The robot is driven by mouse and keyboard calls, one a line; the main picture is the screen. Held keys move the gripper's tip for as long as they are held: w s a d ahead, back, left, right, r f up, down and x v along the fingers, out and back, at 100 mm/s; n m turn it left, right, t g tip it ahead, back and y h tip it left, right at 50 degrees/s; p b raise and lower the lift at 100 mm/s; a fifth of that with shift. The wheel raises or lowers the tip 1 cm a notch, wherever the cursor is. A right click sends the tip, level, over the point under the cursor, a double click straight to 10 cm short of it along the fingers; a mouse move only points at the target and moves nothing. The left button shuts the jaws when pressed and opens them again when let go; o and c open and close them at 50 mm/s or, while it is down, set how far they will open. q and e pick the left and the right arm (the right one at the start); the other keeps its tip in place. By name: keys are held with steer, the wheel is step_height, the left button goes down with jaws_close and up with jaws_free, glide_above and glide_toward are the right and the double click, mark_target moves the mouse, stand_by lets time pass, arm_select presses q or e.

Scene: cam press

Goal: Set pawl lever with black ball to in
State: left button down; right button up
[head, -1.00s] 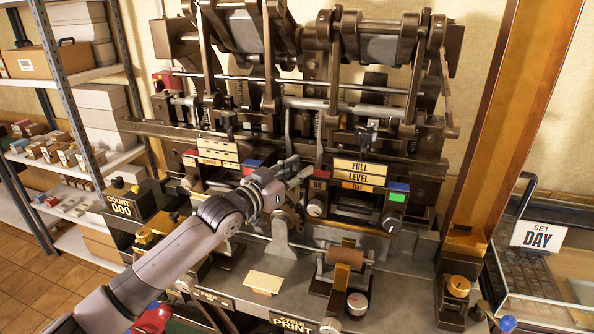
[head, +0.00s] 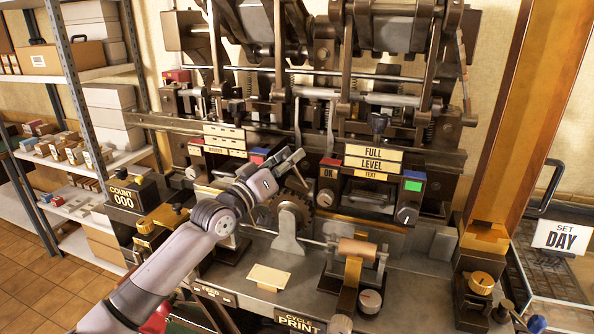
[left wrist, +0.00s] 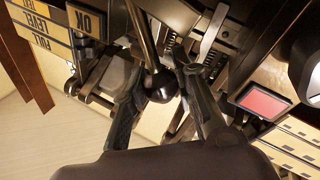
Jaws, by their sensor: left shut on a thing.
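The black ball (left wrist: 161,88) on the pawl lever shows in the left wrist view, with its rod (left wrist: 141,38) running up and to the left from it. My left gripper (left wrist: 160,70) is shut on the black ball, one dark finger on either side. In the head view my left gripper (head: 287,164) is in front of the press, above the toothed wheel (head: 291,208). There the gripper hides the ball, and I cannot tell the lever's position. My right gripper is not in view.
To the right are the FULL LEVEL signs (head: 373,158) and a panel with a dial (head: 406,214). The COUNT box (head: 124,194) stands left of my arm. A roller (head: 357,249) and the CYCLE PRINT plate (head: 298,322) are low in front. Shelves stand at the far left.

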arm_select(q)
steer(key=shift+w+a+f+n+t+y+b, duration=0.15)
steer(key=shift+a+f+n+t+b, duration=0.35)
steer(key=shift+n, duration=0.4)
steer(key=shift+w+a+f+n+t+y+b, duration=0.15)
steer(key=shift+a+f+n+t+b, duration=0.1)
steer(key=shift+n+b, duration=0.5)
steer(key=c, duration=1.3)
jaws_free()
steer(key=shift+r, duration=0.1)
steer(key=shift+s+a, duration=0.1)
steer(key=shift+s, duration=0.05)
steer(key=v, duration=1.1)
steer(key=shift+s+a, duration=0.25)
steer(key=shift+s, duration=0.05)
